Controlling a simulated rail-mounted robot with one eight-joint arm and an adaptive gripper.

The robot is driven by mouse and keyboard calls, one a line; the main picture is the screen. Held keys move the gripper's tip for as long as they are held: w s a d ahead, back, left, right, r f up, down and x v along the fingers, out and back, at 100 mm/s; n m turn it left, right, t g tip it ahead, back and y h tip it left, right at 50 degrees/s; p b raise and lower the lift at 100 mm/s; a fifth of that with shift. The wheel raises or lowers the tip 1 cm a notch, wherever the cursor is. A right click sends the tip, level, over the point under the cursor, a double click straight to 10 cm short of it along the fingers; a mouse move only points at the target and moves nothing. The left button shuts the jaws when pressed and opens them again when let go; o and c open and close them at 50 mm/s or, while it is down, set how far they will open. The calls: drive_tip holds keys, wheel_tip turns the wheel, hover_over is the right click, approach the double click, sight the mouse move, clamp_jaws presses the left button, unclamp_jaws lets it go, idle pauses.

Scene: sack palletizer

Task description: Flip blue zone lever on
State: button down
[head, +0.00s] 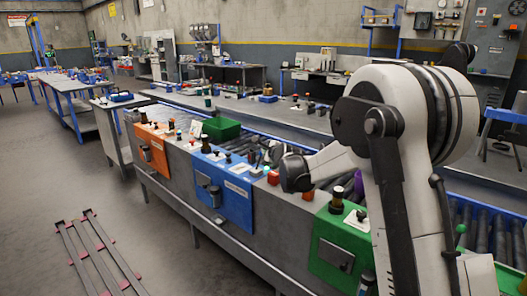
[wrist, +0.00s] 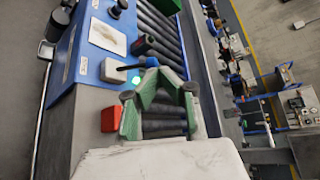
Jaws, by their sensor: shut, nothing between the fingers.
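The blue zone panel (head: 222,190) is in the middle of the long grey console in the head view. It shows at the upper left in the wrist view (wrist: 82,58). A small black lever (wrist: 131,67) sticks out from a grey base on it, beside a lit green lamp (wrist: 137,81). My gripper (wrist: 156,76) has green-padded fingers, shut and empty, over the console just right of the lever and lamp. Whether a fingertip touches the lever I cannot tell.
A red block-like button (wrist: 110,118) is close left of my fingers. A black knob (wrist: 143,44) stands above them. Rollers (wrist: 155,22) run alongside. The orange panel (head: 153,150) and green panel (head: 335,245) flank the blue one, and a green bin (head: 221,129) is behind.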

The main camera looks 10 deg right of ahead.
drive_tip(key=r+p+v, duration=0.1)
drive_tip(key=v, duration=0.7)
drive_tip(key=shift+w+d, duration=0.2)
drive_tip(key=shift+d, duration=0.1)
drive_tip(key=shift+r, duration=0.1)
drive_tip(key=s+r+n+g+p, duration=0.15)
drive_tip(key=s+n, duration=0.25)
drive_tip(key=s, duration=0.4)
drive_tip(key=s+r+n+g, duration=0.1)
drive_tip(key=s+r+n, duration=0.2)
drive_tip(key=s, duration=0.5)
drive_tip(key=s+r+n+g, duration=0.1)
drive_tip(key=s+r+n, duration=0.1)
drive_tip(key=s+n, duration=0.35)
drive_tip(key=s+d+f+n+g+h+p, duration=0.1)
drive_tip(key=s+f+n+g, duration=0.1)
drive_tip(key=s, duration=1.2)
drive_tip(key=s+d+f+n+g+h+p, duration=0.1)
drive_tip(key=s+f+n, duration=0.3)
drive_tip(key=s, duration=1)
drive_tip(key=n, duration=0.3)
drive_tip(key=shift+s+g, duration=0.35)
